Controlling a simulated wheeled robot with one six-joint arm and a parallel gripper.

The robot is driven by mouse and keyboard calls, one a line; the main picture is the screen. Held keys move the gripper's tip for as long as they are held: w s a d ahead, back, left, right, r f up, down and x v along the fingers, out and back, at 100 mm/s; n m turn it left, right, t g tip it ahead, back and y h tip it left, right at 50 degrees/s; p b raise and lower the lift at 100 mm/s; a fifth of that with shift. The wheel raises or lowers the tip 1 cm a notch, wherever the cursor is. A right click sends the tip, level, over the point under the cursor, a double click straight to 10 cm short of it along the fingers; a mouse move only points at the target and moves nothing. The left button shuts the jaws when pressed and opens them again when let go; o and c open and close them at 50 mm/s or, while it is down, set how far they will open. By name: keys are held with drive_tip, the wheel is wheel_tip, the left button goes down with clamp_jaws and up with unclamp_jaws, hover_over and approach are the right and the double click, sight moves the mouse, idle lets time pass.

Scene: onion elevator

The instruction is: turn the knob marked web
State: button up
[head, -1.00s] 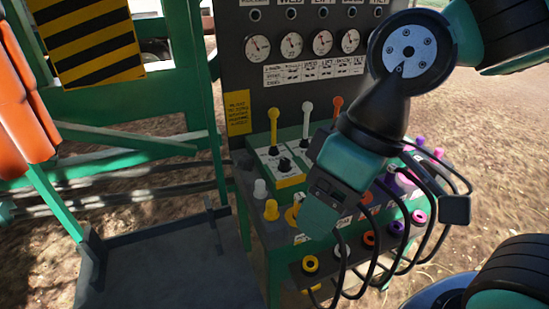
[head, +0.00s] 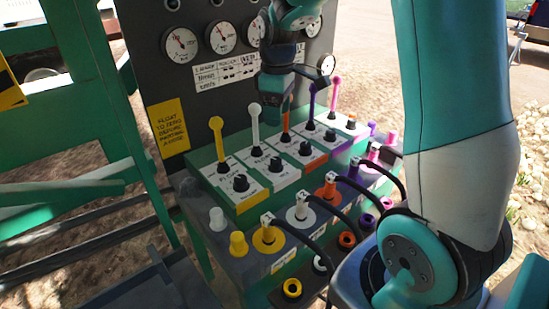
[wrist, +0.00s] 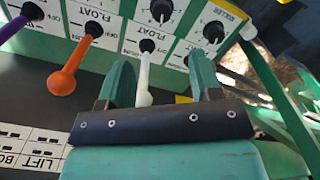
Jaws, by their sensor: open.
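The control box has a row of black knobs on a sloped face, one per lever. In the head view I see the knob of the yellow-lever panel (head: 240,183), the white-lever panel's knob (head: 276,164) and the orange-lever panel's knob (head: 305,148). The word web is not legible on any panel now. My gripper (head: 286,104) is above the box near the orange lever, pointing down. In the wrist view my open gripper (wrist: 158,62) has the white lever (wrist: 144,82) showing between its fingers. The white-panel knob (wrist: 161,10) and roller knob (wrist: 213,32) lie beyond the fingertips.
A gauge panel (head: 150,60) rises behind. Hose plugs and black hoses (head: 312,240) crowd the box's front.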

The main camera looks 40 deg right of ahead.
sight(276, 159)
wheel_tip(276, 159, down, 14)
drive_tip(key=shift+a+f+p, duration=0.1)
drive_tip(key=shift+a+p, duration=0.05)
drive_tip(key=shift+p, duration=0.25)
drive_tip(key=shift+c, duration=0.2)
drive_tip(key=c, duration=0.9)
